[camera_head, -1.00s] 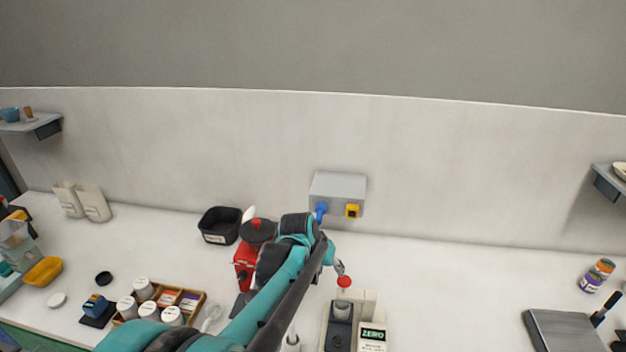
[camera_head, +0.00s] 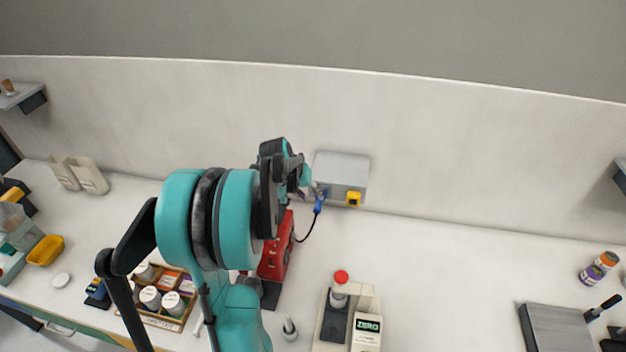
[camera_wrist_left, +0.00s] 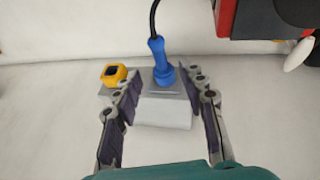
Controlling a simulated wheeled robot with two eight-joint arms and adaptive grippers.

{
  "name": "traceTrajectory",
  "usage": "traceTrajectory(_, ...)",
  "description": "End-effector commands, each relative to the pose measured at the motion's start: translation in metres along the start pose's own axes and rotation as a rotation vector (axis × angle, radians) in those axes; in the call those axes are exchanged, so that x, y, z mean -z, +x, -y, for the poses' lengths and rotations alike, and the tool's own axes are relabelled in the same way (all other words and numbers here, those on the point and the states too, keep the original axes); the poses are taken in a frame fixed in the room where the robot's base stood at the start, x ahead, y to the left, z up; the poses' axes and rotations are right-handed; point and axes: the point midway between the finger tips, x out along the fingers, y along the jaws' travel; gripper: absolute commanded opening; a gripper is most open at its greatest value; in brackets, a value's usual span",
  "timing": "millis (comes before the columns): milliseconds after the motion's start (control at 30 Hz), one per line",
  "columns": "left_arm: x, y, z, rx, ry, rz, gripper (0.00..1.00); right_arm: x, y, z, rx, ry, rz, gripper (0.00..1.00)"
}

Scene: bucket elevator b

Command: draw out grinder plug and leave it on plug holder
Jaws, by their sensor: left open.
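The plug also shows in the left wrist view (camera_wrist_left: 159,62). A yellow fitting (camera_head: 353,199) with a dark face is beside it on the box (camera_wrist_left: 114,74); I cannot tell whether it is the plug holder. My left gripper (camera_head: 306,184) is at the box's left side. In the wrist view its open fingers (camera_wrist_left: 164,84) appear on either side of the plug, with gaps. My right gripper is not in view.
A white scale-like unit marked ZERO (camera_head: 366,330) and a red-topped piece (camera_head: 340,277) stand below the box. A wooden tray of jars (camera_head: 170,322) is at the left. The counter to the right of the box is mostly clear.

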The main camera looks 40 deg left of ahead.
Motion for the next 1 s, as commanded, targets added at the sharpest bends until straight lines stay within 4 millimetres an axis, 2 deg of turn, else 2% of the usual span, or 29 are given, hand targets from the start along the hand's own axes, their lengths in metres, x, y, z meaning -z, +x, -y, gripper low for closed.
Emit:
traceTrajectory(167, 0.000, 0.016, 0.000, 0.000, 0.001, 0.000, 0.42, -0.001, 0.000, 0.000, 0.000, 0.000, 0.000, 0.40)
traceTrajectory(500, 0.000, 0.066, 0.000, 0.000, 0.001, 0.000, 0.42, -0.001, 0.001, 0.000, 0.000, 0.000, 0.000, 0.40)
traceTrajectory(700, 0.000, 0.077, 0.000, 0.000, 0.001, 0.000, 0.42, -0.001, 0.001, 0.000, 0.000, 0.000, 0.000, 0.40)
traceTrajectory(933, 0.000, 0.077, 0.000, 0.000, 0.000, 0.000, 0.42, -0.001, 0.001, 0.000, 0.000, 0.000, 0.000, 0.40)
traceTrajectory(1000, 0.000, 0.077, 0.000, 0.000, 0.000, 0.000, 0.23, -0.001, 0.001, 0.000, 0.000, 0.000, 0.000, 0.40)
